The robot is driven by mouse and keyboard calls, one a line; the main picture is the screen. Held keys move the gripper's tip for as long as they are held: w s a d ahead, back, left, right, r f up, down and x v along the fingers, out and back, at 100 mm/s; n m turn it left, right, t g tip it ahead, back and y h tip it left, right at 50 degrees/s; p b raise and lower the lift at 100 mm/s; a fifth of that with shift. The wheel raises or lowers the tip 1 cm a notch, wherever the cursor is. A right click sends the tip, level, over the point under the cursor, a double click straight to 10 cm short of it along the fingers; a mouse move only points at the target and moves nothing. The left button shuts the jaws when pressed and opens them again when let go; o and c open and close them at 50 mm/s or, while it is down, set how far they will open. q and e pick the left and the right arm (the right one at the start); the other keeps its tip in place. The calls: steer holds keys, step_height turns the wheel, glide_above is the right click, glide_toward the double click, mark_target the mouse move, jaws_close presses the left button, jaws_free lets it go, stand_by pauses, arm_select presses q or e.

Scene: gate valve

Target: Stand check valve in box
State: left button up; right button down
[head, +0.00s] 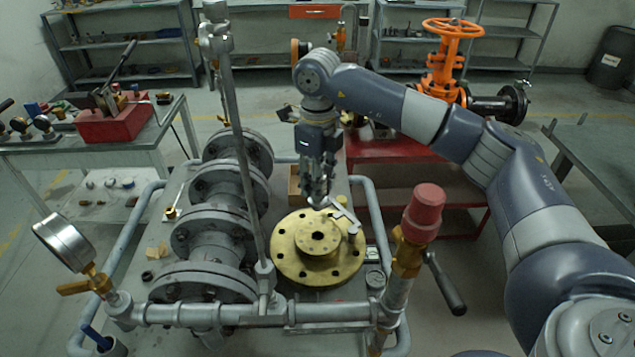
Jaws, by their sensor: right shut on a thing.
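My right gripper (317,192) points down over the cart in the middle of the view, above the back edge of a round yellow flange (290,262). It is shut on a small metal piece, mostly hidden by the fingers. I cannot tell its shape or whether it is the check valve. A small brown open box (294,182) stands on the cart just left of and behind the gripper, partly hidden by it. My left gripper is not in view.
A light grey flat tool (346,215) lies at the flange's back right. Large grey flanged pipework (215,225) stands left; an upright pipe (238,130) rises beside it. A red-capped valve (424,205) stands front right. A red table (385,150) stands behind.

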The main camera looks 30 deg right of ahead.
steer(key=shift+r+p, duration=0.7)
steer(key=shift+r, duration=0.65)
